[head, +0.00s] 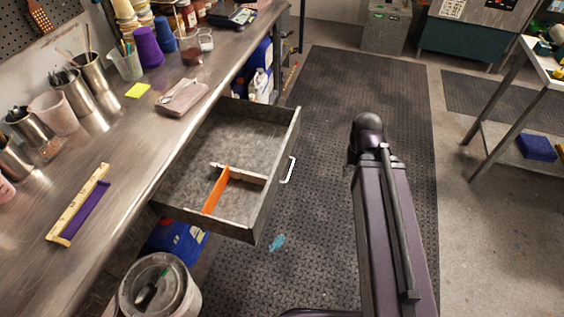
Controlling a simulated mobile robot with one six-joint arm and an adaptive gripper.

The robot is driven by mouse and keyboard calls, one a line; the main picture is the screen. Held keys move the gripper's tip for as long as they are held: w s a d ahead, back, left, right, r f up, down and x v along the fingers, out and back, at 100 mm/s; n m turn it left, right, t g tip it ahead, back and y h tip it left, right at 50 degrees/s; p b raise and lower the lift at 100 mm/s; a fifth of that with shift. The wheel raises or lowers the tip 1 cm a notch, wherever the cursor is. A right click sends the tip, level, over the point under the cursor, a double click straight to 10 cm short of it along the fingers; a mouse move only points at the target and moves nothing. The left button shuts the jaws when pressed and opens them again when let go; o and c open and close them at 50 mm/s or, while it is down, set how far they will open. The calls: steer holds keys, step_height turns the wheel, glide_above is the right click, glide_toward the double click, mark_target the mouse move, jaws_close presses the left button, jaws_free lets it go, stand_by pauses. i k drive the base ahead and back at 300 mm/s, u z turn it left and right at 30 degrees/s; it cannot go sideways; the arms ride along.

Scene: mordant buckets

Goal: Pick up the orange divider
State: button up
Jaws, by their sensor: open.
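The orange divider (216,190) is a thin upright strip in the open grey drawer (259,213). It runs from near the drawer's front-left wall to a pale cross strip (238,174), and its far end seems to meet that strip. I cannot tell whether it sits in a slot. The drawer sticks out from under the steel workbench, with a white handle (289,169) on its right face. My dark arm or column stands to the right of the drawer. My gripper cannot be made out in the head view.
The steel workbench (125,165) holds cups, a tray (182,97) and a wooden strip with a purple piece (78,207). A lidded bucket (160,287) stands below the drawer in the picture. The dark floor mat (330,110) right of the drawer is clear.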

mark_target(210, 203)
steer(key=z, duration=1.65)
steer(key=k, duration=0.05)
steer(key=u, duration=2.9)
